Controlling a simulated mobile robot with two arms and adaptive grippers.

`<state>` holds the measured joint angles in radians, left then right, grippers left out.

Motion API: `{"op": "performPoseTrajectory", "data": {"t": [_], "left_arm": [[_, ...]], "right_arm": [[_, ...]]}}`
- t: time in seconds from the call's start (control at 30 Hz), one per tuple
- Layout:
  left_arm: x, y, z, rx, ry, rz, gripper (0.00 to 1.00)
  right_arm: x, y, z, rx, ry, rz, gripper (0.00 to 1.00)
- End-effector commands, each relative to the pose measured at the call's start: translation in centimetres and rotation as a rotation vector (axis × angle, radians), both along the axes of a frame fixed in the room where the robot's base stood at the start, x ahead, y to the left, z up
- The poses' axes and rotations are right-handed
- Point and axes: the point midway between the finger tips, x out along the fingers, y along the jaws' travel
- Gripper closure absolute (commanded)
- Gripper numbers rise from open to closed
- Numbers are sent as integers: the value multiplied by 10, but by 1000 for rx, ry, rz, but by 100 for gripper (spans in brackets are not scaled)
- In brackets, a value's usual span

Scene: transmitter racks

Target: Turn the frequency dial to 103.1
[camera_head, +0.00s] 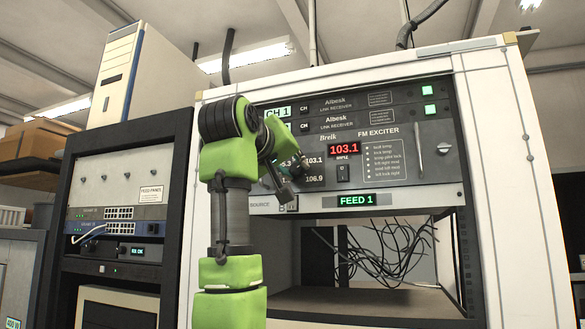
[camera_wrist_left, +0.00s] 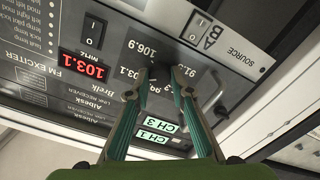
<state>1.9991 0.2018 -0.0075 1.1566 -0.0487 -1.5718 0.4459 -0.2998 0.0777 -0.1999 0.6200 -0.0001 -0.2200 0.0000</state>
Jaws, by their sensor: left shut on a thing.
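The FM exciter panel (camera_head: 400,150) is in the rack ahead. Its red display (camera_head: 343,149) reads 103.1 MHz, and it shows upside down in the left wrist view (camera_wrist_left: 84,67). The frequency dial (camera_wrist_left: 160,72) is a small dark knob with printed frequencies around it, 103.1 and 106.9 among them. My left gripper (camera_head: 293,180) is at the dial, its two fingers (camera_wrist_left: 160,84) shut on the knob from both sides. The fingers partly hide the knob, and I cannot read its pointer. My right gripper is not in view.
A power switch (camera_head: 343,173) sits just right of the dial, and a source switch (camera_head: 291,204) below it. A green FEED 1 display (camera_head: 356,200) is beneath the panel. Link receivers (camera_head: 350,115) are above. An open bay with tangled cables (camera_head: 385,250) lies below.

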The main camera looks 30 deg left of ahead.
Motion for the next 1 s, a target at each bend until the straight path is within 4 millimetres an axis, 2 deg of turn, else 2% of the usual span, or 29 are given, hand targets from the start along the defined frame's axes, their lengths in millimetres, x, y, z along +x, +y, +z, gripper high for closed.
{"op": "performPoseTrajectory", "data": {"t": [0.27, 0.3, 0.33, 0.77, 0.87, 1.0], "left_arm": [[2, 0, -3, -2, 8, -1, 100], [2, 0, -3, -2, 8, -1, 69], [2, 0, -3, -2, 8, -1, 62], [-5, -1, 0, -1, 1, -1, 62], [-18, -4, 1, -1, -2, 0, 62], [-46, -11, 1, 0, -2, 0, 62]], "right_arm": [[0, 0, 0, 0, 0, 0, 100], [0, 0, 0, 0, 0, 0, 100], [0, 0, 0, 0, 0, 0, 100], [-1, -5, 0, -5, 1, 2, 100], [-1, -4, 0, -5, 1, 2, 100], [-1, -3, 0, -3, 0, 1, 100]]}}
